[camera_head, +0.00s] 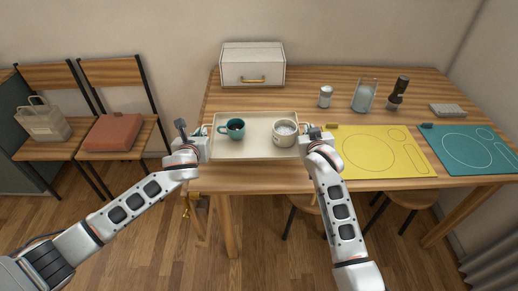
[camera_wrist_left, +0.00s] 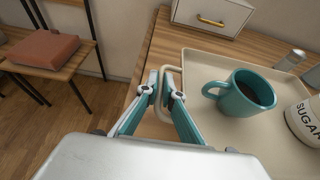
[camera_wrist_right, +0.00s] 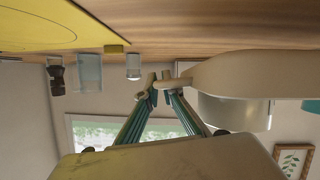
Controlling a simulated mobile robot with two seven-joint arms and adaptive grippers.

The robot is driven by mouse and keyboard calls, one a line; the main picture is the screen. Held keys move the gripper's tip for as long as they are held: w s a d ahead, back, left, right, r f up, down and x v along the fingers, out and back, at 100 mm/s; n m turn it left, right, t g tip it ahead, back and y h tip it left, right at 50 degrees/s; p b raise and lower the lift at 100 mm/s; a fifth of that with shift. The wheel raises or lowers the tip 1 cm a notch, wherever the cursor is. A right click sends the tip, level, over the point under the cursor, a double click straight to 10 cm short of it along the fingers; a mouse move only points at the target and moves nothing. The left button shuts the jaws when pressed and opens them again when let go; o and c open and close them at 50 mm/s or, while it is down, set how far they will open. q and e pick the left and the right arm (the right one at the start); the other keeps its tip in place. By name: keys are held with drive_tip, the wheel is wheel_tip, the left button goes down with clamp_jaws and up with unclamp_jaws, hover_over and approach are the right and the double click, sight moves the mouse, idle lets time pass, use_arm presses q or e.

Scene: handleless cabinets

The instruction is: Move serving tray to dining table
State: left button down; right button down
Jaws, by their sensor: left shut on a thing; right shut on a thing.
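The beige serving tray (camera_head: 257,150) is over the left part of the wooden dining table (camera_head: 290,181), level, its front edge near the table's front edge. I cannot tell whether it rests on the tabletop. It carries a teal mug (camera_head: 236,129) with dark liquid and a white sugar pot (camera_head: 285,133), both upright; the mug also shows in the left wrist view (camera_wrist_left: 248,95). My left gripper (camera_wrist_left: 162,88) is shut on the tray's left handle. My right gripper (camera_wrist_right: 155,88) is shut on the tray's right handle; the tray's side (camera_wrist_right: 250,72) shows beside it.
A yellow mat (camera_head: 380,152) lies just right of the tray, and a teal mat (camera_head: 470,150) farther right. A white box (camera_head: 253,65), a shaker (camera_head: 325,96), a glass (camera_head: 364,95) and a dark grinder (camera_head: 397,93) stand behind. Two chairs (camera_head: 118,72) stand left; stools are under the table.

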use_arm(q)
drive_tip(key=shift+r, duration=0.1)
use_arm(e)
drive_tip(key=shift+r, duration=0.2)
